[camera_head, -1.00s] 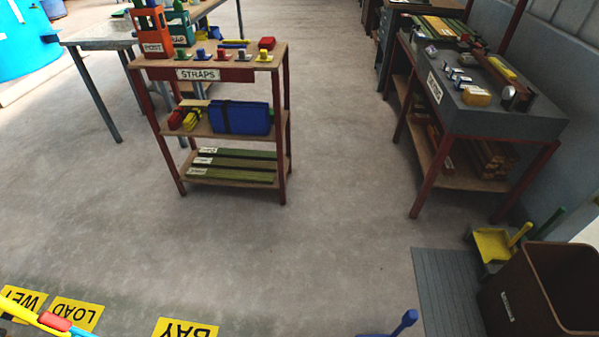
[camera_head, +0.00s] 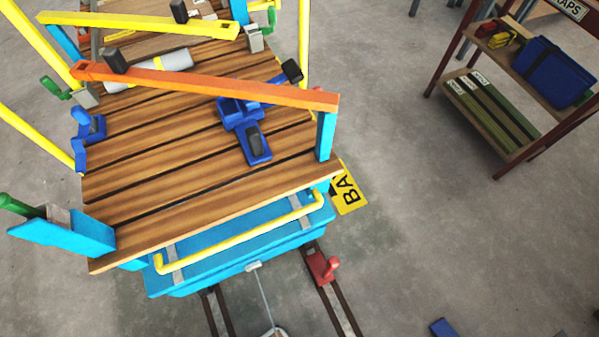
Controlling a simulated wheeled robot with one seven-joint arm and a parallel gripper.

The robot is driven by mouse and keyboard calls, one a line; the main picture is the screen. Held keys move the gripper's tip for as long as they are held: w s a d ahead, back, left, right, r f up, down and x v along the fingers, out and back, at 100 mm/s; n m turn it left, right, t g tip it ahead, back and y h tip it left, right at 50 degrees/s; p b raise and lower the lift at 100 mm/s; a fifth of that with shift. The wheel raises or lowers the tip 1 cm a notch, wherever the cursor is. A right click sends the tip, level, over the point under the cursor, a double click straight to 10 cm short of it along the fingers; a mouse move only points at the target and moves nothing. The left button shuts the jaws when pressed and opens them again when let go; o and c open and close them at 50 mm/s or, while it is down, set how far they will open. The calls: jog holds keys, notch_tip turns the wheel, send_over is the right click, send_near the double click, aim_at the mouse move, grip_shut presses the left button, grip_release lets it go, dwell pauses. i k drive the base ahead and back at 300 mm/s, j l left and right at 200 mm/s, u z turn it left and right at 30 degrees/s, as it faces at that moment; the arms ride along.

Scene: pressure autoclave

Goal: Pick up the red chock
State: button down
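The red chock (camera_head: 322,265) sits on the right rail at the front of a blue cart (camera_head: 240,262). It is a dark red block with a brighter red upright handle (camera_head: 332,268) at its right side. It stands just beyond the cart's front edge, near the yellow bar's right end. Whether it touches a wheel is hidden under the cart. My gripper is not in view.
The cart has a plank deck (camera_head: 190,185) with an orange bar (camera_head: 210,86) across it. A thin tow rod (camera_head: 263,295) reaches down from its front. A straps shelf (camera_head: 500,125) stands at upper right. Grey floor lies clear between. A blue object (camera_head: 443,328) shows at the bottom edge.

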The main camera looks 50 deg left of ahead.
aim_at(321, 271)
jog(key=k+j+u, duration=0.15)
jog(key=k+u, duration=0.15)
jog(key=k, duration=0.2)
jog(key=k+j+u, duration=0.3)
jog(key=k, duration=0.2)
jog(key=i+l+u, duration=0.15)
jog(key=i+u, duration=0.25)
jog(key=i+l+u, duration=0.2)
jog(key=u, duration=0.15)
jog(key=i+l+u, duration=0.5)
jog(key=l, duration=0.2)
